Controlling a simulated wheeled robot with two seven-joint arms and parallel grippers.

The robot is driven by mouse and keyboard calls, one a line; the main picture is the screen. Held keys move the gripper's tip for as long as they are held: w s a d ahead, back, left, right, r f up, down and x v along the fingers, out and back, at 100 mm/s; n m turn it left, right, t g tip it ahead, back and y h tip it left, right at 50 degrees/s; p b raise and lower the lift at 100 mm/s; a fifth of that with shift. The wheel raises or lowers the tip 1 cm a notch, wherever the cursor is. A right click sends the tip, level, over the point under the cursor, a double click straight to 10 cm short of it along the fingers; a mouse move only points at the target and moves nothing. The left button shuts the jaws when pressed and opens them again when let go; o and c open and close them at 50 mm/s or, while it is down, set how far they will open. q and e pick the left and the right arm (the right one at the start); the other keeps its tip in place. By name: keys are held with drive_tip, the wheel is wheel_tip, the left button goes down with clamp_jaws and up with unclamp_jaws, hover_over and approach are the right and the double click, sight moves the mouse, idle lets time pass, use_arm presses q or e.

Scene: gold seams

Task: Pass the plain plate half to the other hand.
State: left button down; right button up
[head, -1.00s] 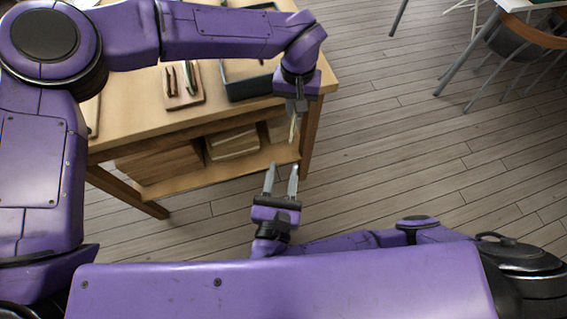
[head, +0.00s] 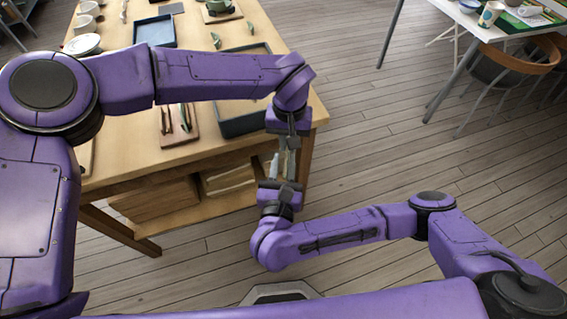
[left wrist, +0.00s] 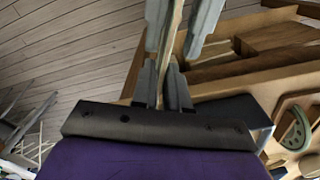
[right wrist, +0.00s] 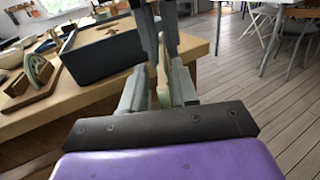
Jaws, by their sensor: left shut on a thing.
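The plain plate half (left wrist: 173,38) shows edge-on as a thin pale strip in the left wrist view. My left gripper (left wrist: 166,82) is shut on it, and the piece sticks out past the fingertips. In the head view my left gripper (head: 291,138) points down beyond the table's right corner. My right gripper (head: 281,160) points up from below, directly facing it. In the right wrist view the plate half (right wrist: 162,75) stands between my right gripper's (right wrist: 157,80) open fingers. A gap shows beside the piece, so the right fingers look unclosed. Most of its face is hidden.
The wooden table (head: 225,150) stands close on the left, with a lower shelf. On it are a dark tray (head: 243,124), a wooden stand holding pieces (head: 178,122), a blue tray (head: 155,31) and a cup (head: 90,8).

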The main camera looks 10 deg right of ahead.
clamp_jaws()
use_arm(q)
drive_tip(key=c, duration=1.1)
unclamp_jaws()
drive_tip(key=shift+o, duration=0.2)
